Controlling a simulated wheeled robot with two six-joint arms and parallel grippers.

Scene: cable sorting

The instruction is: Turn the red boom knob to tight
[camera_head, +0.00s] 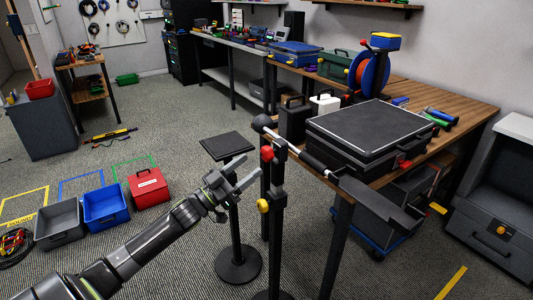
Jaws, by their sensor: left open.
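The red boom knob (267,154) sits near the top of a black stand (278,200), where the boom arm (315,164) crosses it. A yellow knob (263,206) is lower on the same stand. My left gripper (250,172) reaches in from the lower left, its two grey fingers open and empty. Its fingertips are just left of and slightly below the red knob in the picture; I cannot tell the gap in depth. The knob's tight or loose marking is too small to read. My right gripper is not in view.
A square-topped black stand (227,145) stands behind my left gripper. A wooden bench (447,133) with a black case (370,130) is to the right. Grey (59,222), blue (105,205) and red (149,188) boxes sit on the floor at left.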

